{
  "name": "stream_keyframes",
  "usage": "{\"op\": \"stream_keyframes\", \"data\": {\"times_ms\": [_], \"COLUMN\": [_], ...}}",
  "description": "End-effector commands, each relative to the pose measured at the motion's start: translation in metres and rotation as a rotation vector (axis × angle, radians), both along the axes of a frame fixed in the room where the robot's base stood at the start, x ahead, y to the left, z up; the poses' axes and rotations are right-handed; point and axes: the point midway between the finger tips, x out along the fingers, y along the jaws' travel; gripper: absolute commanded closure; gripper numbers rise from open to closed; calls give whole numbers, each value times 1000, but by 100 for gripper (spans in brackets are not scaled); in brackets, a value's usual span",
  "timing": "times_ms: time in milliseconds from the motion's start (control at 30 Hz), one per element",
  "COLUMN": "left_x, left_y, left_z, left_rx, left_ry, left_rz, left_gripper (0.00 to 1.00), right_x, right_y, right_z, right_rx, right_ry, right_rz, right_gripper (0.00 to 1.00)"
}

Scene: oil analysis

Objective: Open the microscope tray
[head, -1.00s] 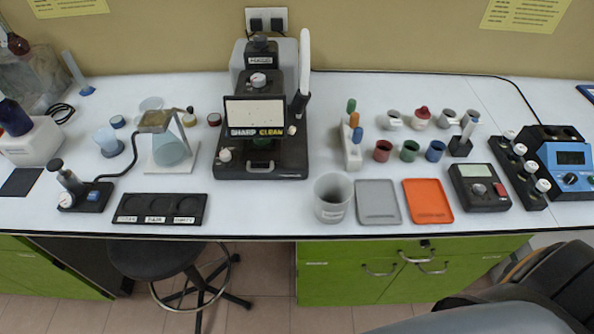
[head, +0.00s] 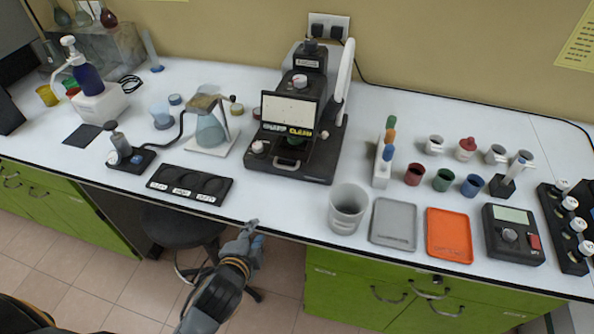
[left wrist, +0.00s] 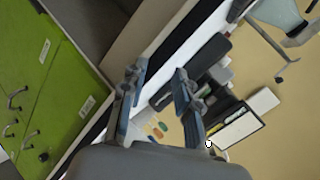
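The microscope (head: 300,110) stands at the back middle of the bench, dark with a grey back and a small screen reading "SHARP CLEAN" on its front. Its black base, with a pale handle at the front edge (head: 287,163), rests on the bench; the tray looks shut. In the left wrist view the microscope (left wrist: 235,110) shows tilted, beyond the fingers. My left gripper (head: 252,238) is in front of the bench edge, below and left of the microscope, apart from it. Its fingers are spread and empty in the left wrist view (left wrist: 162,95). My right gripper is not in view.
A clear beaker (head: 347,208), a grey tray (head: 394,224) and an orange tray (head: 449,235) stand to the right. A flask (head: 210,128) stands left of the microscope. A stool (head: 180,225) is under the bench.

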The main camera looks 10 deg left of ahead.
Motion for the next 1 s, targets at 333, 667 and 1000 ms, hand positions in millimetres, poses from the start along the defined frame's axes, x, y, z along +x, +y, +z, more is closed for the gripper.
{"op": "stream_keyframes", "data": {"times_ms": [333, 667, 1000], "left_x": [25, 62, 128], "left_y": [-23, -26, -29], "left_z": [86, 86, 70], "left_rx": [332, 358, 354], "left_ry": [-288, -308, -305], "left_rz": [-215, -228, -228], "left_gripper": [69, 69, 69], "right_x": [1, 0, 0], "right_y": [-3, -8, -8], "right_z": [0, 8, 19], "right_rx": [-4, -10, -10], "right_ry": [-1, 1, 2], "right_rz": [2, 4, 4], "right_gripper": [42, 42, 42]}}
